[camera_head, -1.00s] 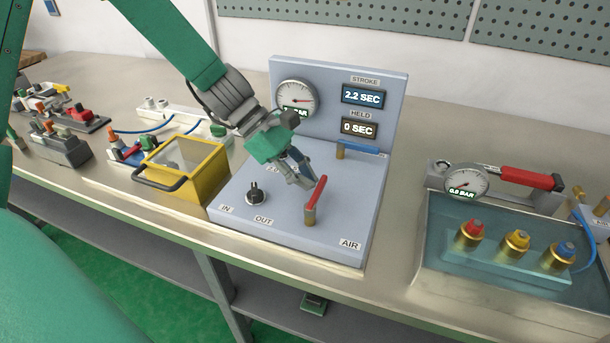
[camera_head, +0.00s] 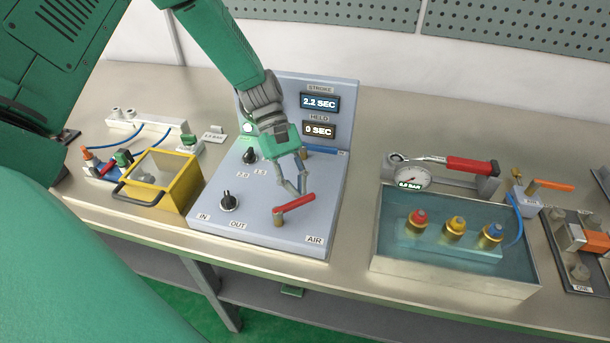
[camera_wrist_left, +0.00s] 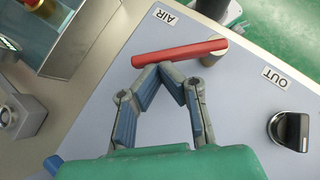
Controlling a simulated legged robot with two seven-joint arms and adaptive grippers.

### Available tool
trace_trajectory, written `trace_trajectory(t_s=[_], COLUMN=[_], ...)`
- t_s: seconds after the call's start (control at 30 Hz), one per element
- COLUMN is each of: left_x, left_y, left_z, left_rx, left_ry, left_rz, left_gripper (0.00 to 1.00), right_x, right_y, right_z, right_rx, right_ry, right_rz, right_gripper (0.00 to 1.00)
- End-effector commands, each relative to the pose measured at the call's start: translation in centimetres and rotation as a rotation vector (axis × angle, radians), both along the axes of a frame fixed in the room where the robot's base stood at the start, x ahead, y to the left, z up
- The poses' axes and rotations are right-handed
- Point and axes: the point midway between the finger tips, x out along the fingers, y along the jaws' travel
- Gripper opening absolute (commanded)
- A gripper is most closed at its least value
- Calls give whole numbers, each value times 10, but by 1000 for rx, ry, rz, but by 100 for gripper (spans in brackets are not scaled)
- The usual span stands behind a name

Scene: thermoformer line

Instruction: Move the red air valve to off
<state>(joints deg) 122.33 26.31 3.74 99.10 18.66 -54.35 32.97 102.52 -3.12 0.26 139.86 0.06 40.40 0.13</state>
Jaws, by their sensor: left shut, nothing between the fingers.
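The red air valve lever (camera_head: 296,203) sits on a brass stem at the front right of the grey-blue panel (camera_head: 262,228), near the AIR label. It points right and slightly back from its stem. In the left wrist view the red lever (camera_wrist_left: 178,53) lies across the top, its stem at its right end. My left gripper (camera_head: 303,191) is shut and empty, just behind the lever. In the left wrist view its fingertips (camera_wrist_left: 165,68) meet close beside the lever's middle; I cannot tell whether they touch it. My right gripper is not in view.
Black knobs (camera_head: 228,202) stand on the panel's left side, with a blue lever (camera_head: 322,151) at the back. A yellow-framed box (camera_head: 168,180) is left of the panel. A water tank (camera_head: 455,272) with coloured fittings and a gauge (camera_head: 410,178) stands to the right.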

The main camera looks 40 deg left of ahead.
Motion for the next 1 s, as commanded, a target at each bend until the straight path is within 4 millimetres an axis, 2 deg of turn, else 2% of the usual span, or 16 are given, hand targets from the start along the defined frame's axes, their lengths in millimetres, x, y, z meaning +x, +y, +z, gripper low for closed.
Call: trace_trajectory(t_s=[0.6,1.0], left_x=[-11,-19], left_y=[-29,-39], left_z=[0,0], left_rx=[0,-1], left_ry=[0,0], left_rz=[-553,-749], left_gripper=[0,0], right_x=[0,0], right_y=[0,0], right_z=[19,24], right_rx=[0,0], right_ry=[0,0], right_rz=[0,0], right_gripper=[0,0])
